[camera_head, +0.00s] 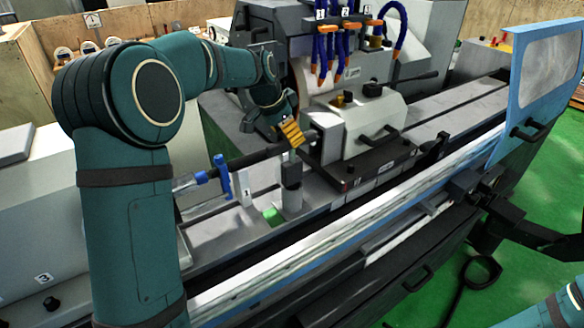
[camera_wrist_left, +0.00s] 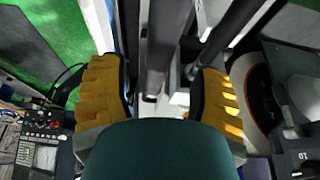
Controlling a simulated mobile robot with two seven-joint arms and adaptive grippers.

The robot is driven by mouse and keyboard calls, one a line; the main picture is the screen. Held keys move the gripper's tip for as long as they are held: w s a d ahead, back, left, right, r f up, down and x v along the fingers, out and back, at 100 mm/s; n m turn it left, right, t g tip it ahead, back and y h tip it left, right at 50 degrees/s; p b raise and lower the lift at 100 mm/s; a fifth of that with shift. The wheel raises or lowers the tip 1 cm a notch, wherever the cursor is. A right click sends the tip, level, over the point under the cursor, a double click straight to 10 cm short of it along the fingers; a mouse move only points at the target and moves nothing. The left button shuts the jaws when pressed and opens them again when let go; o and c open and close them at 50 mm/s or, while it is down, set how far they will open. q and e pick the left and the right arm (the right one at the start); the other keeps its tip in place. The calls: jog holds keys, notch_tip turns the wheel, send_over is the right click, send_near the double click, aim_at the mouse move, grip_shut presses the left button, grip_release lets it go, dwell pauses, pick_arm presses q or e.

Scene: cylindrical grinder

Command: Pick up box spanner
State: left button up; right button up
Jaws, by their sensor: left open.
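My left gripper (camera_head: 291,132) is over the grinder bed, just left of the white tailstock housing, with its yellow fingers apart. In the left wrist view the open fingers (camera_wrist_left: 165,95) stand on both sides of a gap with grey bars beyond it. A dark grey upright cylinder (camera_head: 291,182) stands on the bed just below the gripper in the head view; I cannot tell for certain whether it is the box spanner. It seems apart from the fingers. My right gripper is not in view.
The white tailstock housing (camera_head: 366,128) is close to the gripper's right. A blue clamp (camera_head: 222,178) is on the dark bar to its left. Blue and orange coolant hoses (camera_head: 323,50) hang behind. A blue-framed door (camera_head: 545,85) stands at the right.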

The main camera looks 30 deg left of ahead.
pick_arm(q)
jog(key=shift+x, duration=2.8)
jog(key=shift+s+d, duration=0.1)
